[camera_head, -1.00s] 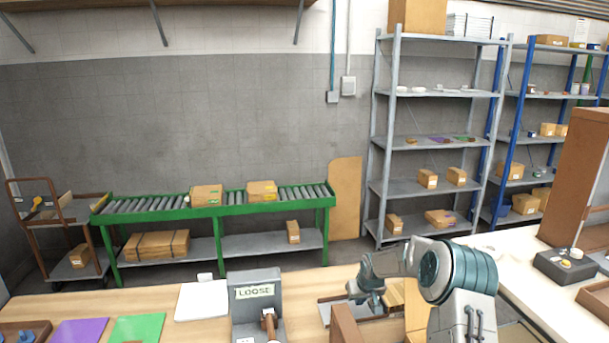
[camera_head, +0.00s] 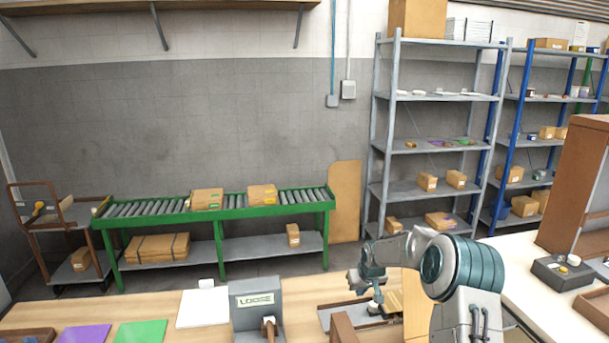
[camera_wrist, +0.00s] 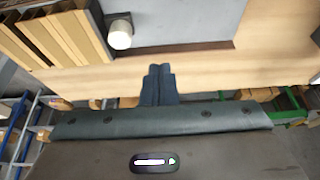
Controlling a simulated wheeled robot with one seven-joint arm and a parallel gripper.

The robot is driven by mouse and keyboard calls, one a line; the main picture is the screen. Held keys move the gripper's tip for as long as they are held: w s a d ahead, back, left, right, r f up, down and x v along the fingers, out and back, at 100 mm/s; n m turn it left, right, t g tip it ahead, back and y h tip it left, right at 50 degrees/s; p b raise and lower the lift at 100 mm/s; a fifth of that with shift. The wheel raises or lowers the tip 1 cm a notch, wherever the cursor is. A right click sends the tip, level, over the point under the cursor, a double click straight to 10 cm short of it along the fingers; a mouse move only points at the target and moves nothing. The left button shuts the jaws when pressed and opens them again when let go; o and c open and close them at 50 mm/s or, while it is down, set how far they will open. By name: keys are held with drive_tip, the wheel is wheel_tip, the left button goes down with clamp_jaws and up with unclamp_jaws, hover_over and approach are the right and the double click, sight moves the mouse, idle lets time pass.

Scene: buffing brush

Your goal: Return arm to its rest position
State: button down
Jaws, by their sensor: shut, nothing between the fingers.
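My arm reaches in from the lower right of the head view, bent at a teal joint. My gripper (camera_head: 374,303) points down over the right part of the wooden bench (camera_head: 300,287). In the wrist view its dark fingers (camera_wrist: 158,78) are together with nothing between them. Below and beyond the fingers lies a grey tray with a brown rim (camera_wrist: 215,47). A white-topped round piece (camera_wrist: 120,33) stands in it, beside upright wooden slats (camera_wrist: 62,35). My arm hides part of the bench's right side in the head view.
A grey box marked LOOSE (camera_head: 257,299) stands left of my gripper. A white sheet (camera_head: 203,308), a green mat (camera_head: 140,332) and a purple mat (camera_head: 84,334) lie further left. A tall brown cabinet (camera_head: 578,190) stands right. A roller conveyor (camera_head: 165,207) and shelves are behind.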

drive_tip(key=shift+r, duration=0.6)
drive_tip(key=s+a+r+h, duration=0.2)
drive_tip(key=s+r, duration=1.6)
drive_tip(key=s, duration=0.2)
drive_tip(key=s+r+m+g+y, duration=0.1)
drive_tip(key=s+m, duration=0.1)
drive_tip(key=s, duration=2.3)
drive_tip(key=shift+a+r, duration=0.2)
drive_tip(key=shift+r, duration=0.05)
